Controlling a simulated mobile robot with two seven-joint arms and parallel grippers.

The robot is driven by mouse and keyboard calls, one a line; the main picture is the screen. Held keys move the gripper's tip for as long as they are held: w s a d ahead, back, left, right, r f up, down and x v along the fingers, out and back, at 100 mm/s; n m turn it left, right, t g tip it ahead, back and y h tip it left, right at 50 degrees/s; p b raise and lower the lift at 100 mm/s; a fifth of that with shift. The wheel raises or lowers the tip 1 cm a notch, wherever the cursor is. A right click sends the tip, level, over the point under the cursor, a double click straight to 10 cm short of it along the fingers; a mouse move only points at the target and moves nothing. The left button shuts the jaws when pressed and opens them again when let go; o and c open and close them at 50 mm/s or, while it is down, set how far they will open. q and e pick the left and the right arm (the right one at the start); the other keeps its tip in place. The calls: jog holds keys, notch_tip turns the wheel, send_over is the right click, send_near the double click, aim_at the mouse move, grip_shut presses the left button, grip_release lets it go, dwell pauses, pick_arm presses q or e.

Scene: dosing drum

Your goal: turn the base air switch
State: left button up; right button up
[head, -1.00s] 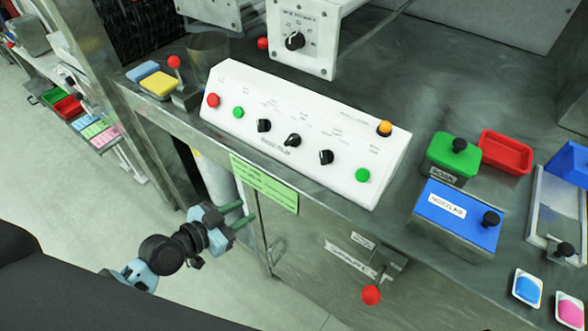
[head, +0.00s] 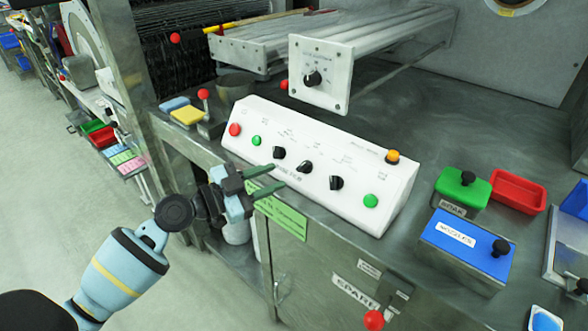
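A white sloped control panel (head: 320,167) stands on the steel bench. It carries three black rotary knobs: a left one (head: 278,153), a middle one (head: 304,167) and a right one (head: 336,183). Their small labels are too blurred to tell which is the base air switch. Another black knob (head: 312,78) sits on a separate white box behind. My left gripper (head: 277,178) is open and empty, its two green fingers apart. Its tips overlap the panel's lower front edge in the picture, below the left and middle knobs; I cannot tell whether they touch. My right gripper is out of view.
The panel also has a red button (head: 235,130), green buttons (head: 371,201) and an orange button (head: 393,156). A red-ball lever (head: 204,103) stands at its left. Lidded green (head: 462,190) and blue (head: 466,243) boxes stand right. A red-ball handle (head: 374,320) projects from the bench front.

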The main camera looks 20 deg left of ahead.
aim_at(299, 167)
pick_arm(q)
jog(key=p+x, duration=0.1)
jog(key=x, duration=0.5)
jog(key=shift+w+d, duration=0.15)
jog(key=shift+d, duration=0.05)
grip_shut()
